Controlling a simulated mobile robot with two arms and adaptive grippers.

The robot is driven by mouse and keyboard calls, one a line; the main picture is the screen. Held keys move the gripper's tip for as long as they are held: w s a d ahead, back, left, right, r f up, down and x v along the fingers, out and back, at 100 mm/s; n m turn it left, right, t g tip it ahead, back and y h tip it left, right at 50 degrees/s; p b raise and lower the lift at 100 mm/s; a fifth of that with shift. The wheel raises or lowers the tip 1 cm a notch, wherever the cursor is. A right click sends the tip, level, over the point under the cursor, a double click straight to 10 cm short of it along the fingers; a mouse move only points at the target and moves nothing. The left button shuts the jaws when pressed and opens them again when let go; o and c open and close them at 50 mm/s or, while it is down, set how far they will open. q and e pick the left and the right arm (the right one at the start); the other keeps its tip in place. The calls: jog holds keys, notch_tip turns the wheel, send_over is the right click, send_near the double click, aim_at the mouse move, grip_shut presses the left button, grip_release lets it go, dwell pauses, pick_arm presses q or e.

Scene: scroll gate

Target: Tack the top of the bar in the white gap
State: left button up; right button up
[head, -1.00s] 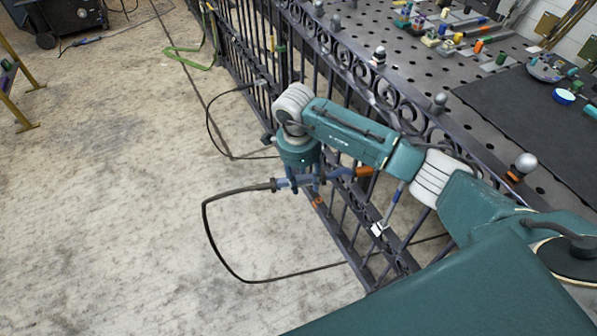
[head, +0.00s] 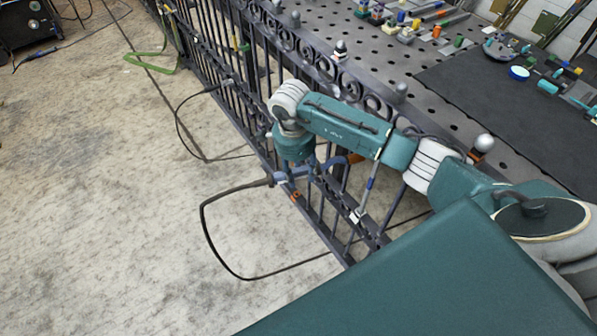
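The dark scroll gate (head: 262,52) runs from the upper left to the lower middle, with upright bars and a row of scrolls (head: 349,84) along its table side. My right gripper (head: 297,172) is over the gate's near part, shut on a blue torch (head: 281,177) with a black cable. The torch's tip is hard to make out among the bars. A white piece (head: 355,215) with a blue stem shows low at the near bars. A small pale spot (head: 336,90) shows by the scrolls. I cannot tell which marks the white gap. My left gripper is not in view.
A perforated steel table (head: 375,50) lies beyond the gate, with several small coloured clamps and tools at its back. A black mat (head: 500,95) covers its right part. The concrete floor (head: 90,190) is open at left, crossed by the torch's looping cable (head: 205,225).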

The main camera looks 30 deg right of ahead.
jog(key=c, duration=0.8)
jog(key=shift+d, duration=0.1)
jog(key=shift+s+d+r, duration=0.1)
jog(key=shift+d, duration=0.25)
jog(key=shift+d+b, duration=0.2)
jog(key=shift+b, duration=0.1)
jog(key=shift+s+d+r, duration=0.1)
jog(key=shift+s+d, duration=0.1)
jog(key=shift+d, duration=0.25)
dwell(0.7)
